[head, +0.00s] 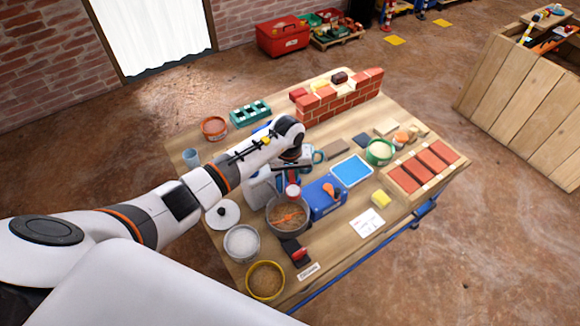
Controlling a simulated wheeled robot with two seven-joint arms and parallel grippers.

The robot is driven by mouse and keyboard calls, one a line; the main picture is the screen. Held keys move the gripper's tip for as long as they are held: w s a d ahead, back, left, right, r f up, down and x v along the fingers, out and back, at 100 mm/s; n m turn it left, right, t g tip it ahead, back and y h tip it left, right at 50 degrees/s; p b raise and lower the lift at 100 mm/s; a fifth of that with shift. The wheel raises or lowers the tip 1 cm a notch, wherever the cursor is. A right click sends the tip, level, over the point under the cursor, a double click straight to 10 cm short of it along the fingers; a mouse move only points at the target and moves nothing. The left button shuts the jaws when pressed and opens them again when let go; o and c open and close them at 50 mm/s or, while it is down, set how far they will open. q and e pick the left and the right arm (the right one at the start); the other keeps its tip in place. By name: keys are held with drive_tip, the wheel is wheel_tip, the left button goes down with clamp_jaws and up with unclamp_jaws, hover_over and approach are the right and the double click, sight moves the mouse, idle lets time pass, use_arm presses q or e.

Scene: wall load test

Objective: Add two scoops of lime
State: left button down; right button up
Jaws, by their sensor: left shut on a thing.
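A tub of white powder (241,241), which looks like the lime, stands near the table's left front edge. A grey mixing bowl (274,225) with an orange paddle in it stands right of the tub, by a white and blue mixer. My left gripper (291,178) is above the back of this bowl, pointing down. It is shut on a small red-and-white scoop (293,191), which shows just below the fingers. My arm and hand hide part of the mixer and the handle. I cannot tell what the scoop holds. My right gripper is not in view.
A yellow-rimmed tub of sand (265,280) stands at the front corner. A white lid (222,214) lies left of the mixer. A blue box (325,198) stands right of the bowl. A brick wall (340,97) stands at the back; a brick tray (424,168) lies at right.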

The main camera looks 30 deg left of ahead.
use_arm(q)
drive_tip(key=shift+s+a+f, duration=0.1)
drive_tip(key=shift+s+f, duration=0.05)
drive_tip(key=shift+f, duration=0.15)
drive_tip(key=shift+s+a+f+t+p, duration=0.1)
drive_tip(key=shift+s+f+t+p, duration=0.2)
drive_tip(key=shift+t, duration=0.3)
drive_tip(key=s+t+h+b, duration=0.1)
drive_tip(key=t+b, duration=0.2)
drive_tip(key=s+f+t+h+b, duration=0.1)
drive_tip(key=t+b, duration=0.2)
drive_tip(key=b, duration=0.1)
drive_tip(key=s+f+t+b, duration=0.1)
drive_tip(key=t+b, duration=0.2)
drive_tip(key=b, duration=0.1)
drive_tip(key=shift+a+t+h, duration=0.3)
drive_tip(key=shift+a+h, duration=0.1)
drive_tip(key=shift+r, duration=0.1)
idle(0.6)
